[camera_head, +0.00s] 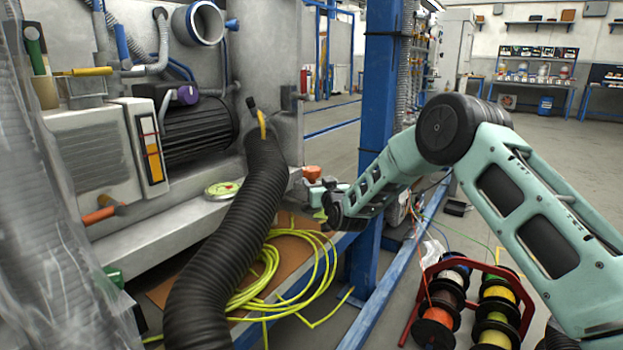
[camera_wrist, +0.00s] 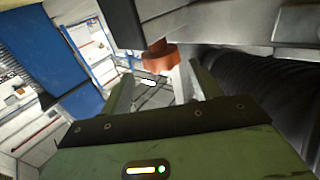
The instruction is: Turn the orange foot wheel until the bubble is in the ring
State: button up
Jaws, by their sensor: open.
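The orange foot wheel (camera_head: 312,173) is at the right end of the grey machine ledge. In the wrist view the orange wheel (camera_wrist: 157,58) is lobed and sits under a grey plate, just beyond the fingertips. A pale post shows below it, between the fingers. My gripper (camera_wrist: 163,85) is open, its fingers on either side of that post; contact cannot be told. In the head view my gripper (camera_head: 318,198) is small and partly hidden at the wheel. A round green-yellow level (camera_head: 223,188) lies on the ledge; its bubble and ring are too small to read.
A thick black hose (camera_head: 225,245) runs down in front of the ledge, left of my gripper. A blue post (camera_head: 376,130) stands close behind my arm. Yellow cable (camera_head: 300,265) lies coiled below, and a red spool rack (camera_head: 470,300) stands lower right.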

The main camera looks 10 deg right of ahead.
aim_at(315, 177)
jog(key=w, duration=0.2)
jog(key=w+b, duration=0.1)
jog(key=w, duration=0.2)
jog(key=w+b, duration=0.1)
jog(key=w, duration=0.2)
jog(key=shift+a, duration=0.35)
jog(key=c, duration=0.7)
